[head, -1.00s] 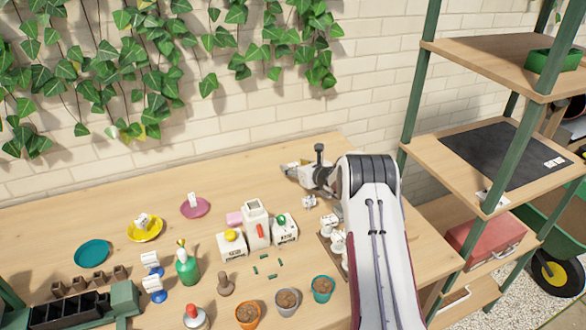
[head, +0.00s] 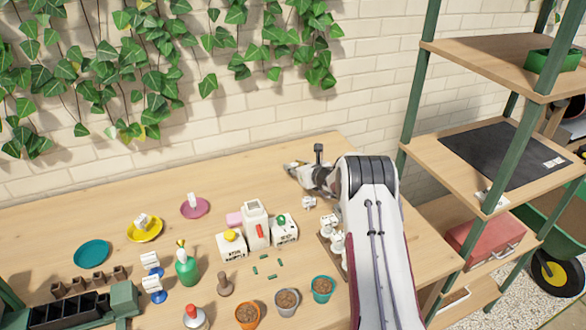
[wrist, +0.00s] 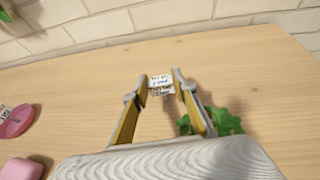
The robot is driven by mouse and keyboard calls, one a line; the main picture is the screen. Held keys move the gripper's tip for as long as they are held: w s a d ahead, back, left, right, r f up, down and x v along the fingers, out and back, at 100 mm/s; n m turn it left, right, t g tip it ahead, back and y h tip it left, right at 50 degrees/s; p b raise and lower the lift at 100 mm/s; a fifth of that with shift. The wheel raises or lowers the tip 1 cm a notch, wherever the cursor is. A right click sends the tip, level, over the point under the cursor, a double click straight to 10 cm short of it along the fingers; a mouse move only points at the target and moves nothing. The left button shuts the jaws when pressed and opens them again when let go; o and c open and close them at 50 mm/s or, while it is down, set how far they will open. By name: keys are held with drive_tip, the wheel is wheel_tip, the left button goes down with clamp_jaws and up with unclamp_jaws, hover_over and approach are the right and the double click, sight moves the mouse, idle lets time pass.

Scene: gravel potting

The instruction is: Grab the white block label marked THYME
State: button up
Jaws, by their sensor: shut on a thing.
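My gripper (wrist: 160,82) has its two fingertips closed around a small white block label (wrist: 161,86) in the wrist view. Dark lettering covers the label's face, but it is too small to read, so I cannot confirm THYME. In the head view my gripper (head: 292,167) is near the back edge of the table, and the held label cannot be made out there. Another small white block (head: 309,203) lies on the table in front of the gripper.
A pink saucer (head: 195,207) and a yellow saucer (head: 145,229) hold white labels to the left. White boxes (head: 257,229), a green bottle (head: 187,267) and gravel pots (head: 286,301) stand nearer. Leaves (wrist: 212,122) show beside the right finger. The back of the table is clear.

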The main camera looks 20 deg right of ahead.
wheel_tip(320, 180, up, 10)
idle(0.9)
